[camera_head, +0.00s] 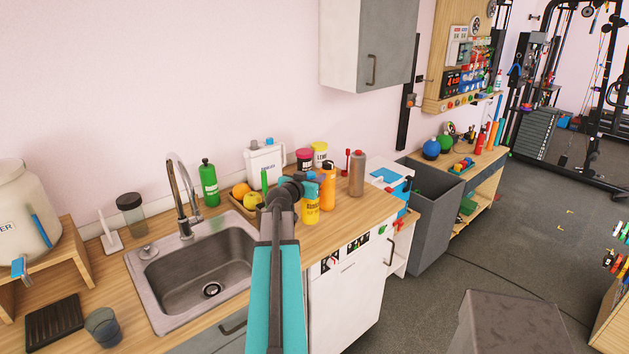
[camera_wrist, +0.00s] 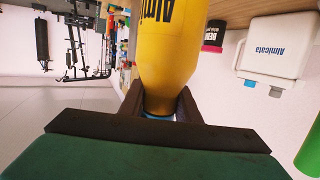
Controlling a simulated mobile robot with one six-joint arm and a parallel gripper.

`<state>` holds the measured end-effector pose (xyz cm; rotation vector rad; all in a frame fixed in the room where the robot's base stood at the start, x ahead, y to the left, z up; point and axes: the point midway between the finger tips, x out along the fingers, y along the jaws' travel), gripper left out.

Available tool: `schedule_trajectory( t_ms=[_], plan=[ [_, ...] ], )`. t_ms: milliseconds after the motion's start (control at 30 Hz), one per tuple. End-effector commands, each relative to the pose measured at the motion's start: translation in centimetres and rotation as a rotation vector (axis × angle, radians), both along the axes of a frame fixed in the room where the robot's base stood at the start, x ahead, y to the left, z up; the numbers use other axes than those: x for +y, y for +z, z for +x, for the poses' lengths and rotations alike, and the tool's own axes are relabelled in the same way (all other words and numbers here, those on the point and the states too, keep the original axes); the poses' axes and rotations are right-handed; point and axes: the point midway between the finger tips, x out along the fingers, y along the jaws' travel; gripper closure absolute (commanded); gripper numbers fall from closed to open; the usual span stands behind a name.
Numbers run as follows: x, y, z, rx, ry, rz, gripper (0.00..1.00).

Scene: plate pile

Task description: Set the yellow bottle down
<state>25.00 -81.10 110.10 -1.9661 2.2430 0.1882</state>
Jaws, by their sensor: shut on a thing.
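The yellow bottle (camera_head: 311,205) with dark lettering is upright over the wooden counter (camera_head: 358,215), near its front edge. My gripper (camera_head: 300,184) is shut on its top end, around the blue cap. In the wrist view the yellow bottle (camera_wrist: 172,45) fills the upper middle, with my gripper's dark fingers (camera_wrist: 160,106) on both sides of its neck. The bottle's base is out of the wrist view, and I cannot tell whether it touches the counter.
An orange bottle (camera_head: 328,187) stands close behind and right of the yellow one. A brown bottle (camera_head: 357,174) is farther right. A fruit tray (camera_head: 236,206) and white container (camera_head: 265,162) are behind. The sink (camera_head: 205,275) is left. Bare counter lies to the right.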

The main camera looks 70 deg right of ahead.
Motion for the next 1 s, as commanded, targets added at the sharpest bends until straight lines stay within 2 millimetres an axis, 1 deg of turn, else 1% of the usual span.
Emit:
schedule_trajectory(
  t_ms=[33,200,400,867,1000],
  plan=[
    [-0.8,0.1,0.2,0.000,0.000,-0.001,1.00],
    [-2.4,-0.1,0.7,-0.001,0.000,-0.001,1.00],
    [-3.6,-0.2,1.1,-0.001,0.000,-0.001,1.00],
    [-3.8,-0.2,1.2,-0.001,0.001,-0.002,1.00],
    [-4.4,-0.3,1.3,-0.001,0.000,-0.001,1.00]
  ],
)
